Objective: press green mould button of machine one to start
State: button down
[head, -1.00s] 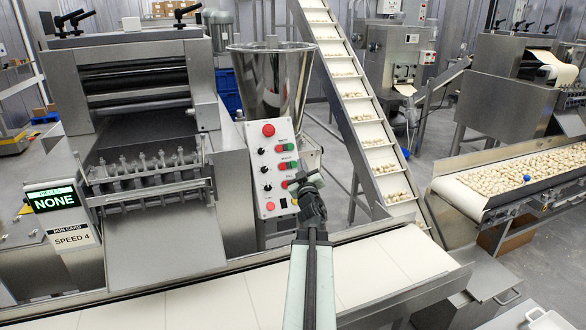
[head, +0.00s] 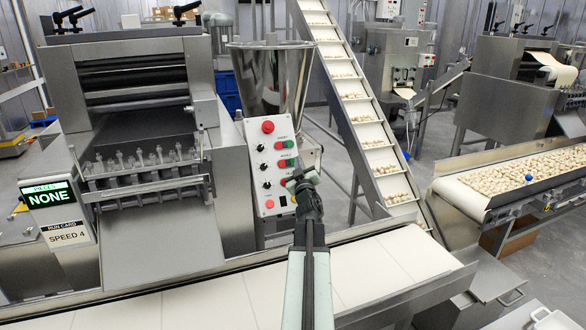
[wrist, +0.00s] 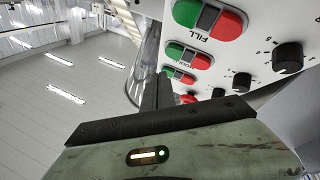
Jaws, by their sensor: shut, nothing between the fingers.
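The grey control panel (head: 252,190) of the near machine carries several pairs of red and green buttons. The middle pair's green button (head: 292,162) appears to be the mould one; its label is hard to read. In the wrist view the pairs appear upside down, with the FILL green button (wrist: 187,13) nearest and the middle green button (wrist: 174,51) beyond it. My gripper (head: 301,180) is shut and empty in front of the panel's lower right, partly covering the lowest pair. In the wrist view the dark fingers (wrist: 157,92) appear beside the panel; contact cannot be told.
A steel hopper (head: 270,80) stands behind the panel. A pale conveyor belt (head: 215,305) crosses in front. An inclined conveyor (head: 362,120) rises behind on the right. A display (head: 50,195) at left reads NONE, above a card (head: 70,236) reading SPEED 4.

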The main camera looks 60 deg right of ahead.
jog(key=shift+w+d+f+b, duration=0.3)
jog(key=shift+w+d+f, duration=0.25)
jog(key=shift+w, duration=0.15)
dwell(1.5)
jog(key=shift+w+d+f, duration=0.15)
jog(key=shift+w+f, duration=0.05)
jog(key=shift+w, duration=0.05)
jog(key=shift+w+d+f+b, duration=0.2)
jog(key=shift+w+b, duration=0.05)
jog(key=shift+b, duration=0.2)
dwell(0.6)
jog(key=shift+s+a+r, duration=0.1)
dwell(0.3)
jog(key=shift+s+a+r+p, duration=0.3)
jog(key=shift+s+r+p, duration=0.05)
jog(key=shift+s+p, duration=0.15)
jog(key=s+a+r+p, duration=0.2)
jog(key=s, duration=0.1)
jog(key=shift+s+a+r+p, duration=0.2)
jog(key=shift+a+r+p, duration=0.1)
